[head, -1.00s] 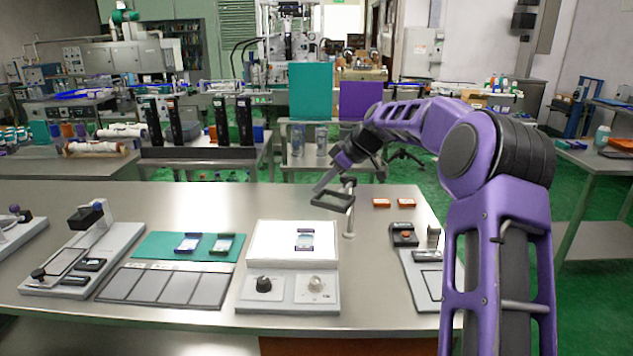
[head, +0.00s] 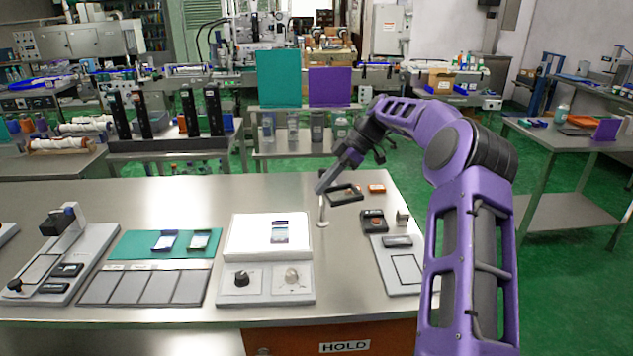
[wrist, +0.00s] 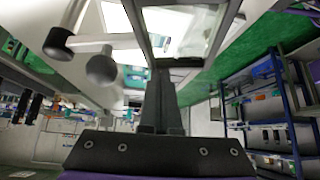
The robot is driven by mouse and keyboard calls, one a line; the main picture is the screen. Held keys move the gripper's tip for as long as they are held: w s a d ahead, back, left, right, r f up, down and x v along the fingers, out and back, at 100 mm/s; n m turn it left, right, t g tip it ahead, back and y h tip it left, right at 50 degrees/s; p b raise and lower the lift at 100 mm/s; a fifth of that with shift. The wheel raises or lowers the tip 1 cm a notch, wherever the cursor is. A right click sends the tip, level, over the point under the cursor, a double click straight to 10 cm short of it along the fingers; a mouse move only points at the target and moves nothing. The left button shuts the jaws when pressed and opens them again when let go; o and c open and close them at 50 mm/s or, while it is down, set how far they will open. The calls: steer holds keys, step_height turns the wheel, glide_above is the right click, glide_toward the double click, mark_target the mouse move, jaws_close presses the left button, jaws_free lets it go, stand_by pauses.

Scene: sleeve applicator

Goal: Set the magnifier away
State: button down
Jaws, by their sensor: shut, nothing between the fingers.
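The magnifier (head: 347,195) is a dark rectangular frame with a clear pane, carried on a pale post (head: 322,212) at the right of the white light box (head: 240,236). Its frame lies to the right of the post, clear of the light box, above the bench's back right. In the wrist view the magnifier frame (wrist: 178,63) fills the upper middle, with the post's rounded knobs to its left. My gripper (head: 320,189) is shut and empty at the frame's left side. In the wrist view the closed fingers (wrist: 160,78) meet the frame's near edge; whether they touch is unclear.
A card lies on the light box. A teal mat (head: 134,246) with two cards and a grey panelled board stand left. A grey fixture (head: 385,270) stands at the right, below orange blocks (head: 376,188). Bare bench lies behind the light box. A drawer front reads HOLD.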

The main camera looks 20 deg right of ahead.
mark_target(333, 189)
steer(key=shift+s+d, duration=0.1)
steer(key=shift+d, duration=0.3)
stand_by(0.3)
steer(key=a+b, duration=0.1)
steer(key=a, duration=0.3)
steer(key=v, duration=0.3)
steer(key=p+v, duration=0.1)
steer(key=v, duration=0.2)
steer(key=w+p+v, duration=0.1)
steer(key=v, duration=0.2)
steer(key=shift+s+r, duration=0.1)
steer(key=shift+r, duration=0.3)
